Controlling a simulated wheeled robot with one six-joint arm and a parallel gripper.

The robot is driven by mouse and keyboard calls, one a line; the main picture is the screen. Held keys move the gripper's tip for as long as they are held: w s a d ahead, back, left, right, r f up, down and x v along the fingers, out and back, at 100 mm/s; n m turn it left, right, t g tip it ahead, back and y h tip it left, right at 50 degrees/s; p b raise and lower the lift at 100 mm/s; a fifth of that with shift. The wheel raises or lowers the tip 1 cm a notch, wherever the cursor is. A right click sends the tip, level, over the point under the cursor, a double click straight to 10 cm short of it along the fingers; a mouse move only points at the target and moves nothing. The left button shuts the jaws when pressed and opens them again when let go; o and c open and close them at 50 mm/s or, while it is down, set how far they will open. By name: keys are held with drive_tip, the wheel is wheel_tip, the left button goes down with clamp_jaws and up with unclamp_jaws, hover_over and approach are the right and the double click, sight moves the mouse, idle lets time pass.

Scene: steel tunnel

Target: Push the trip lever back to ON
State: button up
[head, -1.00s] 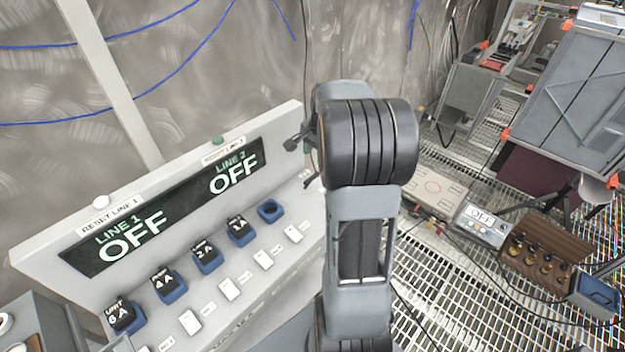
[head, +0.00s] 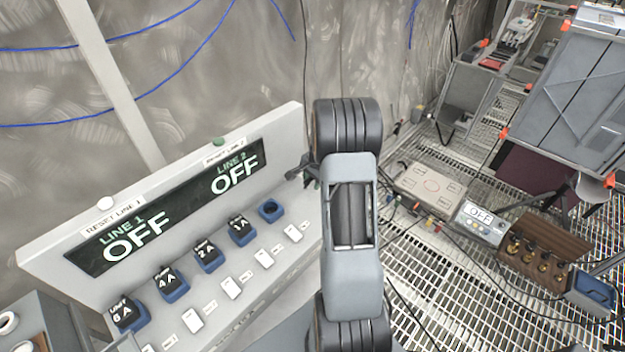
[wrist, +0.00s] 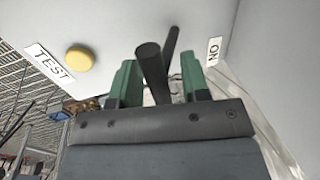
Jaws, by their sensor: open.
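In the wrist view, a dark trip lever (wrist: 151,72) sticks out from a pale panel face, with a second thin dark bar beside it. My gripper (wrist: 160,75) is open, with one green finger on each side of the lever. I cannot tell whether either finger touches it. An ON label (wrist: 213,51) is to the right of the lever. A yellow button (wrist: 79,59) and a TEST label (wrist: 49,64) are to the left. In the head view my arm hides most of the gripper and the lever.
The panel's display (head: 165,208) reads OFF for LINE 1 and LINE 2. Several blue sockets (head: 207,260) and white tags line its lower face. At right, a meter box (head: 481,222) reading OFF and a wooden case (head: 543,252) stand on the grating, with cables around.

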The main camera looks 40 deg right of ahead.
drive_tip(key=shift+w+f, duration=0.1)
drive_tip(key=shift+f, duration=0.15)
drive_tip(key=c, duration=0.6)
drive_tip(key=shift+f, duration=0.1)
clamp_jaws()
